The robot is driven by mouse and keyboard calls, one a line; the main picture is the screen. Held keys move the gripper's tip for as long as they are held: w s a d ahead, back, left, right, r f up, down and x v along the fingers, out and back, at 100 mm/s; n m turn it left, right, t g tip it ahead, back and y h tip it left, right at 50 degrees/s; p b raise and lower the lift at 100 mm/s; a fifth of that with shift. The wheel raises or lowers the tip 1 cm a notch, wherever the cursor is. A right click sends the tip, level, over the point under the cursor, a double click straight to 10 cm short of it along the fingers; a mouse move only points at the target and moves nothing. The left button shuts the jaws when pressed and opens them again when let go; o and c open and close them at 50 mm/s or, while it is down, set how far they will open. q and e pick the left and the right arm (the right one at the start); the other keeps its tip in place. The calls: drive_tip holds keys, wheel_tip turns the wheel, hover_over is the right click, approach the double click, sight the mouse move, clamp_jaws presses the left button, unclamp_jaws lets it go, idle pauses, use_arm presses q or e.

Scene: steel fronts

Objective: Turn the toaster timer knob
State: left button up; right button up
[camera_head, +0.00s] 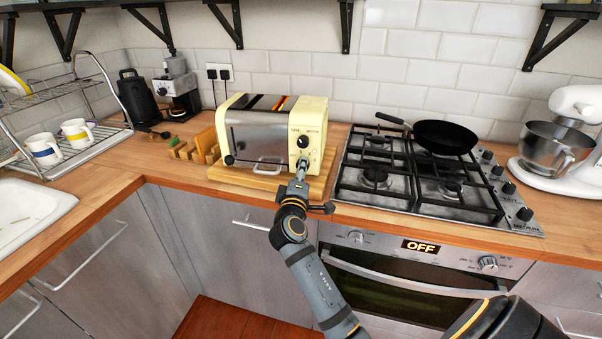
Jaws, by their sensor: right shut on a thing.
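The cream toaster oven (265,132) stands on a wooden board on the counter, left of the hob. An upper dark knob (303,141) shows clear of my gripper. My right gripper (303,166) is at the lower part of this panel, shut on the lower knob, which it mostly hides. My right arm reaches up to it from the lower right. My left gripper is not in view.
A gas hob (420,180) with a black frying pan (444,137) lies right of the toaster. A wooden rack (203,147), a coffee machine (178,90) and a dish rack with mugs (76,132) are to the left. A stand mixer (560,140) is far right.

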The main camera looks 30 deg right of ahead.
drive_tip(key=o, duration=1.2)
drive_tip(key=shift+c, duration=0.2)
